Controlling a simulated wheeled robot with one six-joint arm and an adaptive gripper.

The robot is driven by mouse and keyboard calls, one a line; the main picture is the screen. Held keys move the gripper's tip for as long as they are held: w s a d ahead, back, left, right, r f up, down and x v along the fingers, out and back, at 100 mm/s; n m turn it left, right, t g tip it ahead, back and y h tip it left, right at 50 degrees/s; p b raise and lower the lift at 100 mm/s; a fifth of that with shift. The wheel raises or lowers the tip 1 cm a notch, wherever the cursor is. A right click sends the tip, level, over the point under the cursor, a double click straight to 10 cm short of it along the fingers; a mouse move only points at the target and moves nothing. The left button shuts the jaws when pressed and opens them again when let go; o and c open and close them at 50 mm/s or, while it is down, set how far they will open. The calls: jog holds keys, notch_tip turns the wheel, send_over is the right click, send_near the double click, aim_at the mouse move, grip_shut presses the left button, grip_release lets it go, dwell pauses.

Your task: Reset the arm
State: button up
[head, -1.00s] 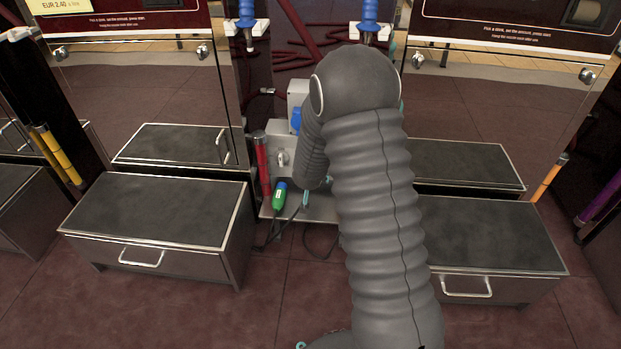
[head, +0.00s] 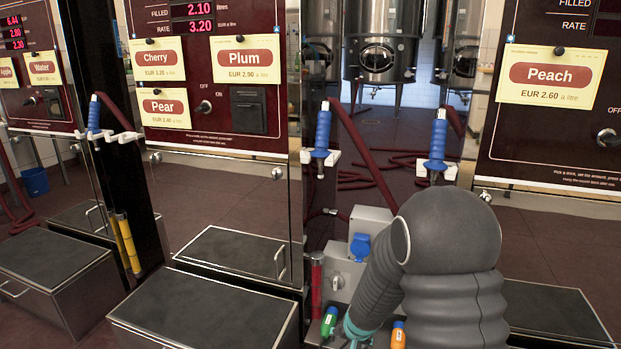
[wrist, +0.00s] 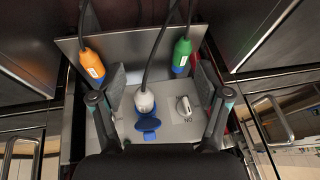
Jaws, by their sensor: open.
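My gripper (wrist: 161,82) is open, its two fingers spread on either side of a white plug (wrist: 146,103) with a cable. The plug sits at the blue socket lid (wrist: 148,125) on a grey box; whether it is fully seated I cannot tell. In the head view my gripper (head: 355,330) is low in front of the box and partly hidden, and my grey-sleeved arm covers the right of it.
A rotary switch (wrist: 184,107) is beside the plug. Blue-handled nozzles (head: 323,130) hang above. A step box (head: 208,310) stands left.

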jog(key=s+d+r+n+p, duration=0.1)
jog(key=s+d+r, duration=0.1)
jog(key=s+r, duration=1.2)
jog(key=s+d+r+n+p, duration=0.2)
jog(key=s+d+r, duration=0.1)
jog(key=s+r, duration=1.2)
jog(key=shift+r+t+h, duration=0.4)
jog(key=shift+r, duration=0.9)
jog(key=shift+s, duration=0.1)
jog(key=shift+c, duration=0.3)
